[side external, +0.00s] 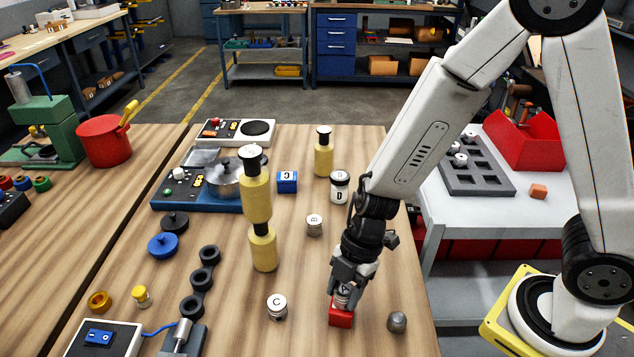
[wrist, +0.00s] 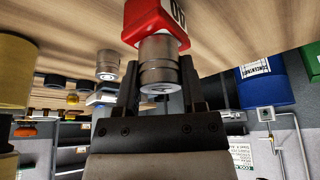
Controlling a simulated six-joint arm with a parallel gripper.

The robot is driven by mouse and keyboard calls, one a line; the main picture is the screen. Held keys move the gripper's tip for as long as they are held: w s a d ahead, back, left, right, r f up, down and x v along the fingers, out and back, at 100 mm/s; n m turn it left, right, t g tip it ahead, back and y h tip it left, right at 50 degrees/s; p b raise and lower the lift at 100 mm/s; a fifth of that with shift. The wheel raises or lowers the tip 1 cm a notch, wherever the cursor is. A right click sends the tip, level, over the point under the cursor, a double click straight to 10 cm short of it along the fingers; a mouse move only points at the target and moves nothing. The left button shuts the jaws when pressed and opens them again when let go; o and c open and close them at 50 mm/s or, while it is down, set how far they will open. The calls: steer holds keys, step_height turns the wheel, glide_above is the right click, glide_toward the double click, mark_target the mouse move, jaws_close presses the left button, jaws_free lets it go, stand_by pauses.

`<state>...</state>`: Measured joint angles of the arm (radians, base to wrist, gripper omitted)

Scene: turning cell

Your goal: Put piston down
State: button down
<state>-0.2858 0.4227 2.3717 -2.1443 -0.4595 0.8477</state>
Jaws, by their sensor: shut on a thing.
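My gripper (side external: 345,284) points down near the right front edge of the wooden table. It is shut on a silver, ringed piston (side external: 343,300). In the wrist view the piston (wrist: 160,65) stands between the two fingers of my gripper (wrist: 159,90). A red block (side external: 341,317) is directly under the piston; it also shows in the wrist view (wrist: 155,20), right against the piston's end. I cannot tell whether the piston's weight rests on the block. The fingers partly hide the piston in the side view.
A piston marked C (side external: 277,306) stands left of the block, and a grey domed part (side external: 397,321) stands right. Another small piston (side external: 314,225), a blue block (side external: 288,182) and tall yellow cylinders (side external: 262,250) stand farther back. Table is clear between them.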

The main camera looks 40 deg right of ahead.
steer(key=shift+f, duration=0.15)
steer(key=shift+c, duration=0.9)
jaws_free()
steer(key=shift+r, duration=0.2)
steer(key=v, duration=1.2)
